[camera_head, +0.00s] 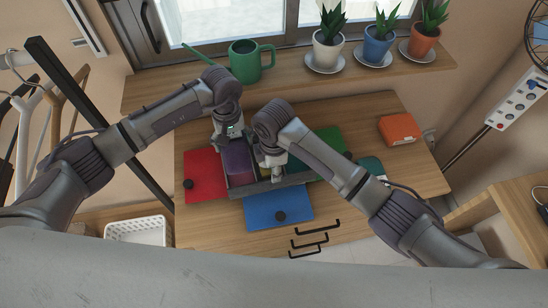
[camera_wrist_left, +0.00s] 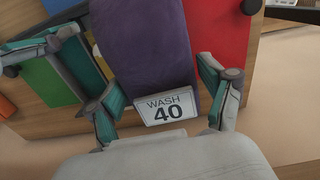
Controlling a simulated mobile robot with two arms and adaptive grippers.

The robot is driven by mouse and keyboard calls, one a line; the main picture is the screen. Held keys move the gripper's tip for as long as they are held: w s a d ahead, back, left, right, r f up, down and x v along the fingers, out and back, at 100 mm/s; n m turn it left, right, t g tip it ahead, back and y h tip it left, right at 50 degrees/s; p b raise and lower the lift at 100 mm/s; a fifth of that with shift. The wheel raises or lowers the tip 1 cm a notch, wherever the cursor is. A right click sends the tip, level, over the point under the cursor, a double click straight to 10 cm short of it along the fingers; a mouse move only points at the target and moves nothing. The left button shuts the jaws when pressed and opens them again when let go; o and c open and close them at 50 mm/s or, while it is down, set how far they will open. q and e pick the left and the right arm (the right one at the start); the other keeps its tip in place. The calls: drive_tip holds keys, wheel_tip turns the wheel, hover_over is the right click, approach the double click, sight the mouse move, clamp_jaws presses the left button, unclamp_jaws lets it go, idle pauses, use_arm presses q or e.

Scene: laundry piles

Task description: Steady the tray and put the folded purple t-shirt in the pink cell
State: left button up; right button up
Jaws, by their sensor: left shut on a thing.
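The folded purple t-shirt (camera_head: 237,160) hangs under my left gripper (camera_head: 231,136) over the dark tray (camera_head: 268,184) on the table. In the left wrist view the purple t-shirt (camera_wrist_left: 143,45) carries a white "WASH 40" tag (camera_wrist_left: 167,107) between the two fingers of my left gripper (camera_wrist_left: 165,100), which is shut on the shirt. My right gripper (camera_head: 271,168) is at the tray, right of the shirt; whether its fingers are open or shut is unclear. I cannot make out a pink cell; shirt and grippers cover much of the tray.
Red (camera_head: 205,175), blue (camera_head: 278,208) and green (camera_head: 331,142) panels with dark knobs lie around the tray. An orange box (camera_head: 398,129) is at the table's right. A green watering can (camera_head: 250,62) and potted plants stand on the sill. A white basket (camera_head: 138,231) is at lower left.

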drive_tip(key=shift+f, duration=2.4)
clamp_jaws()
use_arm(q)
drive_tip(key=shift+f, duration=0.1)
drive_tip(key=shift+f, duration=3.8)
